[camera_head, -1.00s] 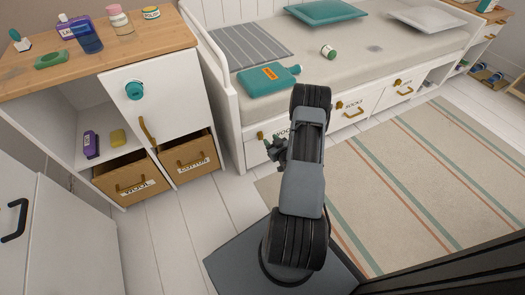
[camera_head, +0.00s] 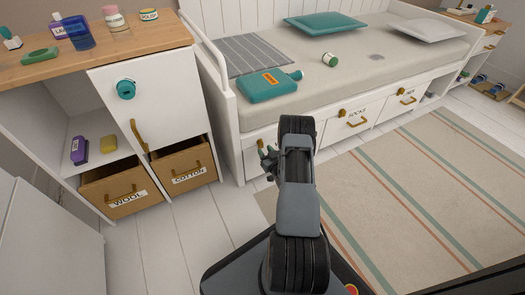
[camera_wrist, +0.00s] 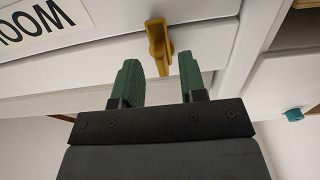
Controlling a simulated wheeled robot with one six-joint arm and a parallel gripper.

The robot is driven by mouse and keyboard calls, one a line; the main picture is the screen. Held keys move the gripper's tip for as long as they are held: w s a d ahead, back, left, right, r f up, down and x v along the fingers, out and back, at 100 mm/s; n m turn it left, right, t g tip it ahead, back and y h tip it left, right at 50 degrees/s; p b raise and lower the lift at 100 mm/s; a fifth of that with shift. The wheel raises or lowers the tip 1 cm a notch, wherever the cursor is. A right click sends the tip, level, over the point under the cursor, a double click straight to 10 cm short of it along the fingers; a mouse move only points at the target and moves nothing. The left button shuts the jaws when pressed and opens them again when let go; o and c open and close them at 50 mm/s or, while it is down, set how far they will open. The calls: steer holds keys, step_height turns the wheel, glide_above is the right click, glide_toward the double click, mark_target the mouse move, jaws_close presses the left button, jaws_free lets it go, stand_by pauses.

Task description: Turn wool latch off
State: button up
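The wool latch (camera_wrist: 158,45) is a small gold turn-piece on a white drawer front under the bed. In the wrist view it stands beside a label (camera_wrist: 42,25), seen upside down and partly cut off, that appears to read WOOL. My gripper (camera_wrist: 158,60) is open, with its two green fingers on either side of the latch's line. The latch's free end points down toward the gap between the fingertips; I cannot tell whether they touch it. In the head view my gripper (camera_head: 267,161) is small, close to the drawer front, and my arm hides most of that drawer.
More bed drawers with gold latches, one labelled SOCKS (camera_head: 357,113), run to the right. A white cabinet (camera_head: 160,95) with open WOOL (camera_head: 122,196) and COTTON (camera_head: 187,172) boxes stands at left. The striped rug (camera_head: 400,195) and floor are clear.

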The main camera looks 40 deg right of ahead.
mark_target(261, 146)
steer(key=shift+w+d+b, duration=0.2)
steer(key=shift+w+b, duration=0.15)
steer(key=shift+w, duration=1.1)
jaws_close()
